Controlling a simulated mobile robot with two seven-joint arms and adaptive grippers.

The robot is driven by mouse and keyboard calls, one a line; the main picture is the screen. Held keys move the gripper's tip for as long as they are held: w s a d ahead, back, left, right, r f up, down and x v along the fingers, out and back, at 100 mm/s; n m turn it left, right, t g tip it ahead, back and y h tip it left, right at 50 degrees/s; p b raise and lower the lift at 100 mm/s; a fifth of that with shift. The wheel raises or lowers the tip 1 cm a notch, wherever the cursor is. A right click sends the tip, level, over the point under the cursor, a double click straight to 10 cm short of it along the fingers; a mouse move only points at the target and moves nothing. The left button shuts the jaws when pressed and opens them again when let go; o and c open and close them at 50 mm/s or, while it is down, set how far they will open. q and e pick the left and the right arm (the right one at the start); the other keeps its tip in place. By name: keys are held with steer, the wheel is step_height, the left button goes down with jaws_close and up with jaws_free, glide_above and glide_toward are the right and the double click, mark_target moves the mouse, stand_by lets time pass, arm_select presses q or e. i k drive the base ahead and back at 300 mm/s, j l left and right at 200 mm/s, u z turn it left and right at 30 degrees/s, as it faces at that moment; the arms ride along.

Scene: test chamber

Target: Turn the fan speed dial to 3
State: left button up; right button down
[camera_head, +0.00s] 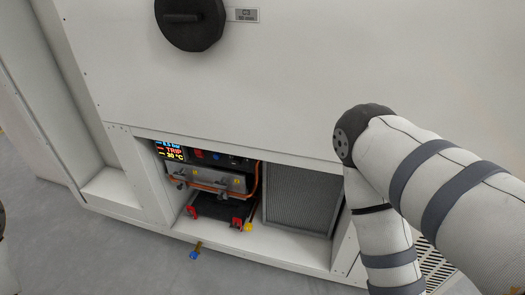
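A large round black knob (190,22) with a raised bar across it sits on the white cabinet front at the top, cut off by the frame edge. A small label plate (243,14) is beside it on the right; its text is too small to read. I cannot tell whether this knob is the fan speed dial, and no speed numbers are legible around it. My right arm comes in from the right with a bent elbow, and its gripper is out of the frame. Only a sliver of my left arm shows at the left edge, without its gripper.
The white cabinet (300,85) has an open lower bay with a lit display (171,150) reading TRIP and 30 °C. Inside are orange pipes, red and yellow fittings and a grey mesh filter (300,200). A blue-tipped valve (194,253) sticks out in front. Grey floor lies left.

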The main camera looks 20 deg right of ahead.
mark_target(237, 162)
steer(key=i+j+z, duration=0.1)
steer(key=z, duration=0.25)
steer(key=i+j+z, duration=0.1)
steer(key=z, duration=0.25)
steer(key=i+j+z, duration=0.1)
steer(key=z, duration=0.25)
